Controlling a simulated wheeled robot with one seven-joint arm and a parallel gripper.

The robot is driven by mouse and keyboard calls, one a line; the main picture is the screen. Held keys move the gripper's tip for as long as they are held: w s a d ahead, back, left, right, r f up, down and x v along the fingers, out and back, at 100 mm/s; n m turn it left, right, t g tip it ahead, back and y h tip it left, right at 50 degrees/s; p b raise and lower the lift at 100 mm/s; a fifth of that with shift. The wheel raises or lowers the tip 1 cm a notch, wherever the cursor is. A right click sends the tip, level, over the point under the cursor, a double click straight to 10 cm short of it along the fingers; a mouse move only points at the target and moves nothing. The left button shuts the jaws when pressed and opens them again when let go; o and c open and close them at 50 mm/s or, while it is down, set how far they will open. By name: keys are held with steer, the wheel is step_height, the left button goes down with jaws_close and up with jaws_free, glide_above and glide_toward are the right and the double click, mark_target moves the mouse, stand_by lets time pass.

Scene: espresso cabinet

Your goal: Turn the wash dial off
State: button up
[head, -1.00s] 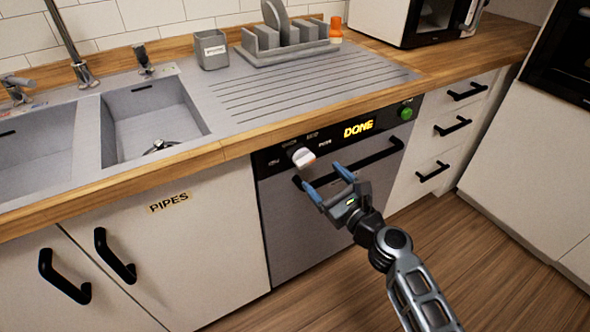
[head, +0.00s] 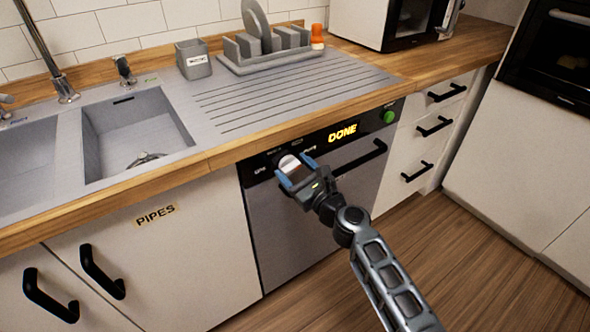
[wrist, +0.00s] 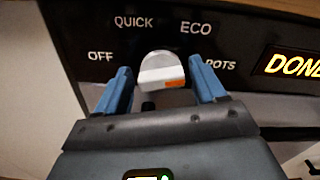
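The wash dial (head: 288,161) is a white knob on the dishwasher's black control strip. In the wrist view the dial (wrist: 162,68) sits between the blue fingers, with an orange mark on its lower right part. The labels OFF, QUICK, ECO and POTS are spread around it from left to right; I cannot tell for sure which setting it is on. My gripper (head: 296,171) is open in front of the dial, a finger to each side with visible gaps. The gripper (wrist: 160,80) also shows in the wrist view. The dial is partly hidden in the head view.
The dishwasher display (head: 343,133) reads DONE, with a green button (head: 389,117) to its right. The black door handle (head: 360,157) is just right of my gripper. The wooden counter edge (head: 215,157) overhangs above. The sink cabinet labelled PIPES (head: 155,215) is to the left.

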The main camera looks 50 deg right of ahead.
steer(key=c, duration=0.8)
